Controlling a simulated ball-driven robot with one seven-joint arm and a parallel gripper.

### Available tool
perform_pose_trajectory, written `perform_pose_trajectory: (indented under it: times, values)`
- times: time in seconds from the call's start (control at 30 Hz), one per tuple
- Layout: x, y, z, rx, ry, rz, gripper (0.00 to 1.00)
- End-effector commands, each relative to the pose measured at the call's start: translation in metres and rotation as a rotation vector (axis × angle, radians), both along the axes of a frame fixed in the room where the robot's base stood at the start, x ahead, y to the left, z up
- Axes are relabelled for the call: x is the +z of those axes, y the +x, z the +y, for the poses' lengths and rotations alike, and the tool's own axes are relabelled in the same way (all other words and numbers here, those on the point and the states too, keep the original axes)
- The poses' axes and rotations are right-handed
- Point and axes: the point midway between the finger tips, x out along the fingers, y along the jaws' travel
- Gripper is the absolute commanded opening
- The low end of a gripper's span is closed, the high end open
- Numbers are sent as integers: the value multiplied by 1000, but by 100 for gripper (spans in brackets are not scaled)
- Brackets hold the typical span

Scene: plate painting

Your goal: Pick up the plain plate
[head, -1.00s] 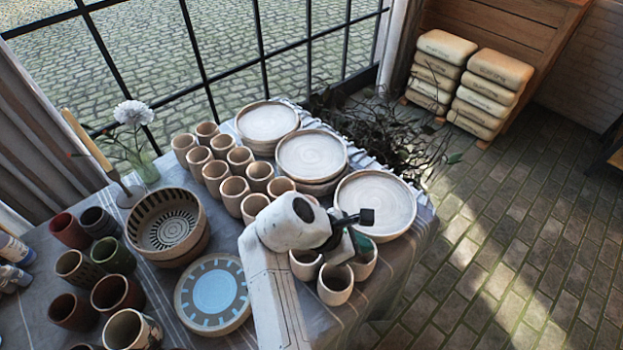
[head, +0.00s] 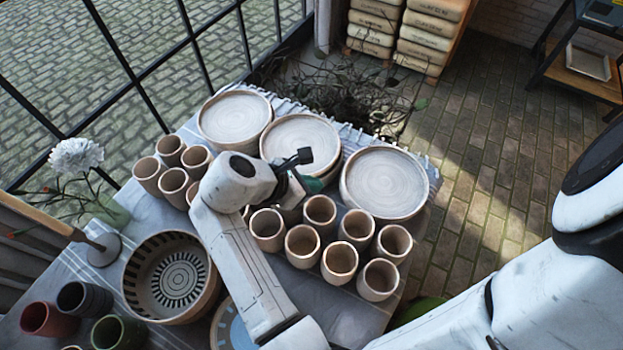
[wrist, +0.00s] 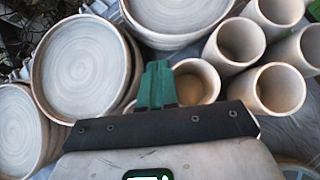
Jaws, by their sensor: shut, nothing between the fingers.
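Plain, pale plates stand in three stacks on the table: a far stack (head: 235,118), a middle stack (head: 300,135) and a right stack (head: 385,182). Which one is meant, I cannot tell. In the wrist view one plain plate (wrist: 80,65) shows large left of the fingers, with others at the left edge (wrist: 15,135) and top (wrist: 180,12). My gripper (wrist: 156,66) has its green fingers together and empty.
Several clay cups (head: 339,262) crowd in front of the plates, and more cups (head: 148,172) stand left of my arm. A patterned bowl (head: 172,275) and a blue plate (head: 228,325) lie nearer. The table's right edge is close to the right stack.

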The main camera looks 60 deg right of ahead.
Motion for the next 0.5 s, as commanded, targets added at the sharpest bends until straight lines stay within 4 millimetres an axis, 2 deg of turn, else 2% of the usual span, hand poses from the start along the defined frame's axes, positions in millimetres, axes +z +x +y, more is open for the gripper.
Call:
perform_pose_trajectory:
  times: [0.3,0.5]
  values:
    - [-39,-19,-35,-3,-1,2,0]
    - [-56,-26,-50,-2,-1,1,0]
